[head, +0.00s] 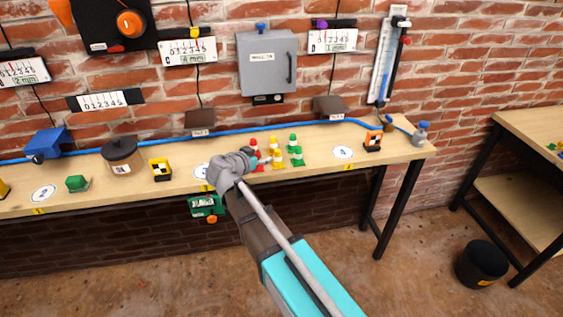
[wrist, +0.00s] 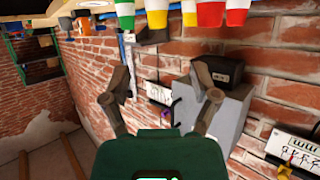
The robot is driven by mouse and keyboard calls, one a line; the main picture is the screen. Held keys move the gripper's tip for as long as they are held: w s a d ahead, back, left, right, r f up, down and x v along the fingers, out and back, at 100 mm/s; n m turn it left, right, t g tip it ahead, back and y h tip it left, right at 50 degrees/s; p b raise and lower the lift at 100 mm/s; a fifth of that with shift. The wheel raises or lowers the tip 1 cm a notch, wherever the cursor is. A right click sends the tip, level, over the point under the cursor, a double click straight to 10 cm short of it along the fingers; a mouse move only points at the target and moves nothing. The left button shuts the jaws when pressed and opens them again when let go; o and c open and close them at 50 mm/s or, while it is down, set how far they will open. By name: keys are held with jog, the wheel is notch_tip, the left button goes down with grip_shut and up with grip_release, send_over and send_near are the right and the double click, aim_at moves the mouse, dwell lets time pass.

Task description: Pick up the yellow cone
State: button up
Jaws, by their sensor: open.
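Two yellow-and-white cones stand on the workbench in the head view, one in the back row (head: 273,143) and one in front of it (head: 278,156). They are between red cones (head: 254,146) on the left and green cones (head: 293,141) on the right. My gripper (head: 266,160) is at the left front of the group, partly covering the front red cone. In the wrist view my gripper (wrist: 161,75) is open and empty, its fingers well apart. A yellow cone (wrist: 157,14) shows at the top of that view, cut off by the edge, beyond the fingertips.
A blue cable (head: 325,122) runs along the bench's back edge. A grey wall box (head: 267,65) hangs above the cones. The bench top right of the cones is mostly clear.

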aim_at(275, 152)
jog(key=shift+b+x, duration=0.95)
jog(key=shift+x, duration=2)
jog(key=shift+w+f, duration=0.1)
jog(key=shift+f, duration=0.05)
jog(key=shift+w+d+f+b, duration=0.25)
jog(key=shift+w+f+b, duration=0.1)
jog(key=shift+w+b, duration=0.1)
jog(key=b+x, duration=0.1)
jog(key=x, duration=0.1)
jog(key=shift+w+d+f, duration=0.15)
jog(key=shift+w+f, duration=0.1)
jog(key=shift+f, duration=0.05)
jog(key=shift+w+d+f+b, duration=0.1)
jog(key=shift+w+d+b, duration=0.2)
jog(key=shift+w, duration=0.1)
grip_shut()
